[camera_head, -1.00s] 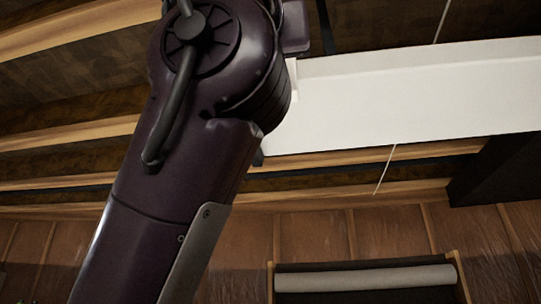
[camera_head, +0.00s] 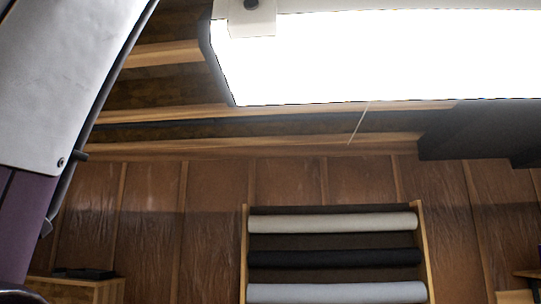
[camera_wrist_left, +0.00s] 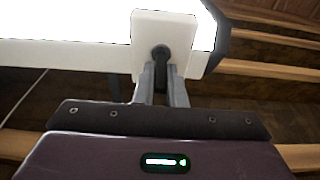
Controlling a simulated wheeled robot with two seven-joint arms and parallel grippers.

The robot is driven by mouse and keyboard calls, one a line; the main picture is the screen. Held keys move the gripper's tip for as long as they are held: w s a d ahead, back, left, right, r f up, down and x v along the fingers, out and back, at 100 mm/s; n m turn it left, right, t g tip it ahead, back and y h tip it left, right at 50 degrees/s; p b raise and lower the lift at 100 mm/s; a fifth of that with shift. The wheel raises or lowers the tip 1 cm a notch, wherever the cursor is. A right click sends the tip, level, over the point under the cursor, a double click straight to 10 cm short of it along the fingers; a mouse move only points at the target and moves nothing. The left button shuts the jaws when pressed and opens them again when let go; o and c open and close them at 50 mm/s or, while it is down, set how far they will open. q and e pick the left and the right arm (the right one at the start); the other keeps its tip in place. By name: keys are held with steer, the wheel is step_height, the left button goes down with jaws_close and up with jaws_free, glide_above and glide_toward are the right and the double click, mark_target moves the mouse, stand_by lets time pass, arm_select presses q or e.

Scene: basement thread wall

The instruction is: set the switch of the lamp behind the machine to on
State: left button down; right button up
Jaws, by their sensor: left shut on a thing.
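The lamp (camera_head: 370,55) is a long box under the ceiling, glowing bright white in the head view. A white switch housing (camera_head: 265,22) with a dark knob (camera_head: 252,4) sits at its left end, cut by the top edge. In the left wrist view the lamp (camera_wrist_left: 65,52) glows behind the white housing (camera_wrist_left: 183,25). My left gripper (camera_wrist_left: 162,72) is shut on the dark switch knob (camera_wrist_left: 161,51), with the fingers on either side of it. The fingers partly hide the knob. The machine and my right gripper are not in view.
Wooden ceiling beams (camera_head: 300,145) run close around the lamp. A thin cord (camera_head: 358,122) hangs below it. A rack with fabric rolls (camera_head: 335,257) stands against the panelled wall. A wooden cabinet (camera_head: 75,288) is at the lower left.

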arm_select(q)
steer(key=shift+s+r, duration=0.1)
steer(key=c, duration=1.5)
jaws_free()
steer(key=s, duration=0.2)
steer(key=s+f+b, duration=0.1)
steer(key=s, duration=0.2)
steer(key=s+b, duration=0.1)
steer(key=s, duration=0.1)
steer(key=shift+s+f, duration=0.2)
steer(key=shift+s, duration=0.1)
steer(key=shift+w, duration=0.1)
